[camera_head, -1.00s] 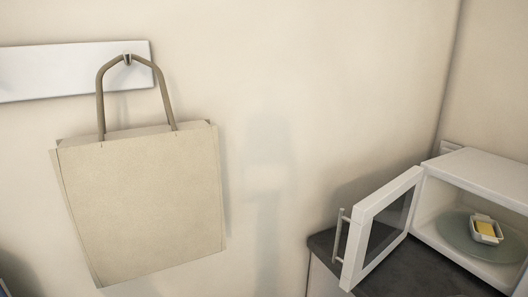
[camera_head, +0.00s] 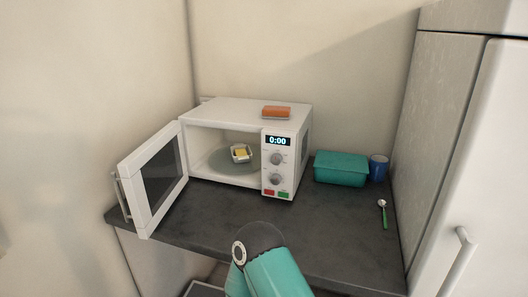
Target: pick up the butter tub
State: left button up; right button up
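The butter tub (camera_head: 241,153) is a small white dish with yellow butter in it. It sits on the round glass plate (camera_head: 222,164) inside the white microwave (camera_head: 288,160), whose door stands open to the left. Neither gripper shows in the head view.
The microwave door (camera_head: 155,178) juts out over the dark counter (camera_head: 318,225). An orange item (camera_head: 276,111) lies on top of the microwave. A teal box (camera_head: 341,168), a blue cup (camera_head: 378,168) and a green-handled spoon (camera_head: 384,215) are to the right, before a tall white cabinet (camera_head: 490,170).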

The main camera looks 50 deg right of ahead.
aim_at(241, 153)
jog(key=u, duration=1.3)
jog(key=i, duration=0.15)
jog(key=z, duration=3.8)
jog(key=k, duration=0.45)
jog(key=u, duration=0.75)
jog(key=i, duration=0.7)
jog(key=u, duration=0.1)
